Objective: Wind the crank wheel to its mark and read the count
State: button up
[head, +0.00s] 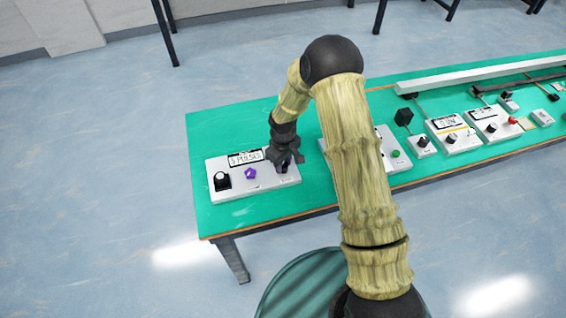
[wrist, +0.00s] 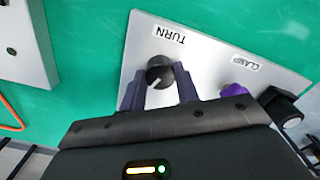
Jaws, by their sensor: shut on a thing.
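A light grey panel box (head: 252,191) stands at the left end of the green table. It carries a display (head: 245,158), a purple knob (head: 250,173) and a black knob (head: 222,180). My gripper (head: 284,160) is over the right end of this box. In the wrist view my gripper (wrist: 160,88) has its fingers on both sides of a round black knob (wrist: 159,72) with a pale pointer line, beside a label reading "TURN". The purple knob (wrist: 234,90) is partly hidden by my gripper, near a "CLAMP" label. No crank handle or mark is clearly visible.
The green table (head: 230,128) runs to the right. A second box with a green button (head: 394,154) is partly hidden behind my arm. Further right are more boxes with knobs (head: 450,138) and a long conveyor rail (head: 480,75). The table's left corner is clear.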

aim_at(283, 165)
jog(key=n, duration=0.4)
jog(key=shift+w+r+n, duration=0.15)
jog(key=shift+w+n, duration=0.05)
jog(key=shift+n, duration=0.1)
dwell(0.4)
jog(key=o, duration=1)
jog(key=shift+s, duration=0.1)
notch_tip(283, 165, up, 17)
jog(key=shift+r+b, duration=0.1)
jog(key=shift+b, duration=0.25)
